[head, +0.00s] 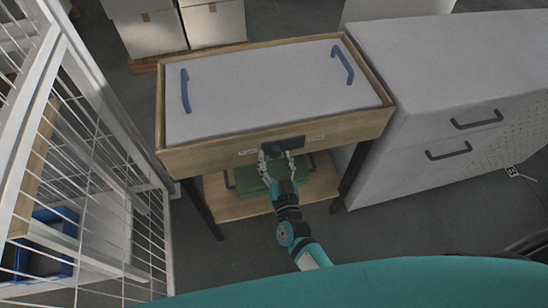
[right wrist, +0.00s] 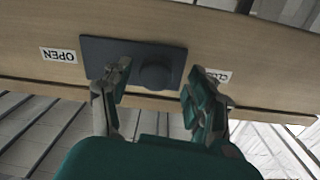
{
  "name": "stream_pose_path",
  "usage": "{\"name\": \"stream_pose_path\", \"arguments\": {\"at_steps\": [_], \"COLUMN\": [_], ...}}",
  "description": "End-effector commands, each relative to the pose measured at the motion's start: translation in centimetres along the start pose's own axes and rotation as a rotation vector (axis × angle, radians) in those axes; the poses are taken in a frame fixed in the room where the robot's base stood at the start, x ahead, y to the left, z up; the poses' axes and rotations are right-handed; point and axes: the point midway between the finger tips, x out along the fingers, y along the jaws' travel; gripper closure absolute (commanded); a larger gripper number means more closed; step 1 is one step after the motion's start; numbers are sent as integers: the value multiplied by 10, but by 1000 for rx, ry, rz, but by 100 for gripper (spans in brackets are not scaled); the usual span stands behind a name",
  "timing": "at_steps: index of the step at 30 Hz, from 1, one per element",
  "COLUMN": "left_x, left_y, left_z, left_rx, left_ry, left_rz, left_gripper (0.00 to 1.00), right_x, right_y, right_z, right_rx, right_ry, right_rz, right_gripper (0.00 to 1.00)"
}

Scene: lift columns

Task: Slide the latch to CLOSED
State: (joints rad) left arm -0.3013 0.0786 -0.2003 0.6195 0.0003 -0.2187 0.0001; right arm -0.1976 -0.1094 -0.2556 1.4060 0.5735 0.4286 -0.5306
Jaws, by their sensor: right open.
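A dark latch plate (right wrist: 105,58) with a round knob (right wrist: 155,77) is set in the front wooden board. In the right wrist view an upside-down OPEN label (right wrist: 58,55) is left of the plate and a CLOSED label (right wrist: 218,74), partly covered by a finger, is right of it. The knob sits toward the CLOSED end of the plate. My right gripper (head: 276,158) is open at the latch in the head view. In the right wrist view its fingers show on either side of the knob; contact is not clear. My left gripper is out of view.
The board belongs to a wooden bench with a pale lid (head: 265,90) carrying two blue handles. A green case (head: 252,181) lies on the lower shelf. A grey drawer cabinet (head: 425,100) stands at right, a white wire cage (head: 85,165) at left.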

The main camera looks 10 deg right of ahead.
Motion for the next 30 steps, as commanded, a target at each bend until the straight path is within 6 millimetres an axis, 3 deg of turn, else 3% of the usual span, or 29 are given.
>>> {"name": "stream_pose_path", "arguments": {"at_steps": [15, 21, 30], "left_x": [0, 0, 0], "left_y": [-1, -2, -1], "left_z": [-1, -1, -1], "left_rx": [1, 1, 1], "left_ry": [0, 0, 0], "left_rz": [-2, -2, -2], "left_gripper": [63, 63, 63], "right_x": [-98, -113, -114], "right_y": [-2, -2, -2], "right_z": [2, 1, 1], "right_rx": [0, 1, 0], "right_ry": [-5, -2, -2], "right_rz": [-2, -3, -3], "right_gripper": [41, 41, 41]}}
